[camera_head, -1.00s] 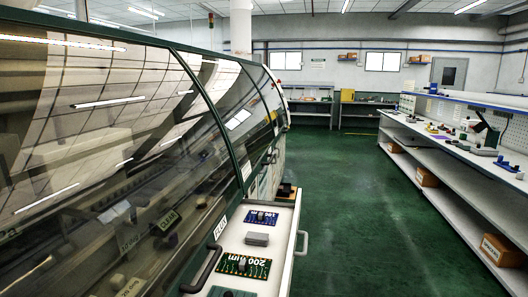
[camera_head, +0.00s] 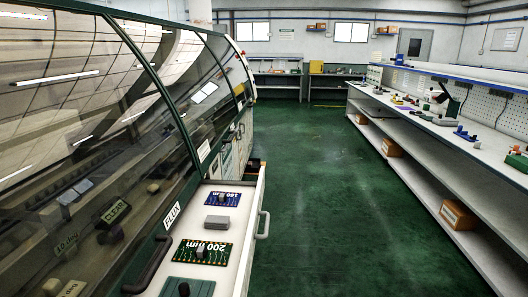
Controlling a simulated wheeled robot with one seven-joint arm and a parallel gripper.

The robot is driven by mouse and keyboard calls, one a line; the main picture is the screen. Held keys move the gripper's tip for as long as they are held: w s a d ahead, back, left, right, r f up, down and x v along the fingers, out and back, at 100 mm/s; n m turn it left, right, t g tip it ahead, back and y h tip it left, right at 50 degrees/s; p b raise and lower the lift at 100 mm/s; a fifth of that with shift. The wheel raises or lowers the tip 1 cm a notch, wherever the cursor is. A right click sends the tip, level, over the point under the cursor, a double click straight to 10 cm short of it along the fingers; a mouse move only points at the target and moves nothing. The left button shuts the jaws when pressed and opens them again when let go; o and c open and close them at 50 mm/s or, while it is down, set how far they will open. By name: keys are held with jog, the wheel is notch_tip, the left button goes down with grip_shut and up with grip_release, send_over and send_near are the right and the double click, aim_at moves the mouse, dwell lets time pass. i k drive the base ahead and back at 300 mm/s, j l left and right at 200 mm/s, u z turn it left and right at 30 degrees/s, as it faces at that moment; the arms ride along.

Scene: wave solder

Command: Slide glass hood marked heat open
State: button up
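A long wave solder machine with dark glass hoods in green frames stands along the left. The nearest glass hood (camera_head: 70,130) is closed and reflects the ceiling. A white label reading FLUX (camera_head: 172,215) sits on its lower frame, beside a dark bar handle (camera_head: 150,265). Another glass hood (camera_head: 190,75) lies further along, also closed, with a small white label (camera_head: 203,150) on its lower edge, too small to read. I cannot make out a hood marked heat. My gripper is not in view.
An open white drawer (camera_head: 247,240) juts from the machine, holding a blue board (camera_head: 222,198) marked 180, a green board (camera_head: 200,252) marked 200 mm and a grey block. A long white bench (camera_head: 400,106) with shelves stands right. The green floor (camera_head: 320,200) between is clear.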

aim_at(199, 91)
jog(key=i, duration=2.05)
jog(key=i+l, duration=0.1)
jog(key=i, duration=1.9)
jog(key=j+u, duration=0.05)
jog(key=j, duration=0.05)
